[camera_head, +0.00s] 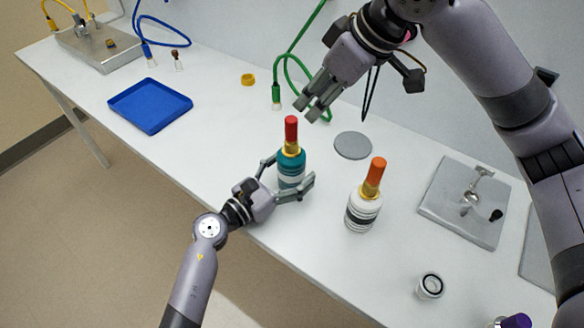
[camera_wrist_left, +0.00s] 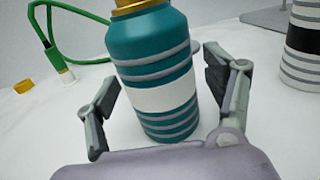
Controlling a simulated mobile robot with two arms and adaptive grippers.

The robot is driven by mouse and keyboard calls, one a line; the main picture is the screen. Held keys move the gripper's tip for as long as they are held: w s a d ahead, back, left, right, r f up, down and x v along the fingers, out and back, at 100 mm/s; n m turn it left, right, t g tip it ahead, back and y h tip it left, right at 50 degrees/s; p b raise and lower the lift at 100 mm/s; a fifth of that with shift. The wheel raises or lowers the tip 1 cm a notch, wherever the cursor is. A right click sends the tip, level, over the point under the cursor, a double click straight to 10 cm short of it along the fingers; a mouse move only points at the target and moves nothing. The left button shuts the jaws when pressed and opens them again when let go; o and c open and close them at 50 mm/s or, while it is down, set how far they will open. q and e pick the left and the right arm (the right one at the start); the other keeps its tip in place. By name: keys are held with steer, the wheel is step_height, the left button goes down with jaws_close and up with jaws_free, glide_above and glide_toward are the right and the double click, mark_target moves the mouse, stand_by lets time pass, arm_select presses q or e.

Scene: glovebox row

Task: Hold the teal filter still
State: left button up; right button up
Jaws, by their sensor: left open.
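The teal filter (camera_head: 290,167) is a bottle-shaped body with grey ridges, a white band, a gold neck and a red cap. It stands upright on the white table near the front edge. It also fills the middle of the left wrist view (camera_wrist_left: 152,75), leaning slightly in that picture. My left gripper (camera_head: 288,180) is open, with one finger on each side of the filter's lower body. In the left wrist view its fingers (camera_wrist_left: 170,90) show gaps to the filter. My right gripper (camera_head: 309,108) is above and just right of the red cap, apart from it; its fingers look close together.
A white filter with an orange cap (camera_head: 363,207) stands to the right. A grey disc (camera_head: 353,145) lies behind. A green hose (camera_head: 287,70) and yellow ring (camera_head: 248,79) lie further back.

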arm_select(q)
steer(key=shift+w+d, duration=0.2)
steer(key=shift+c, duration=0.5)
steer(key=c, duration=1.4)
steer(key=shift+o, duration=0.2)
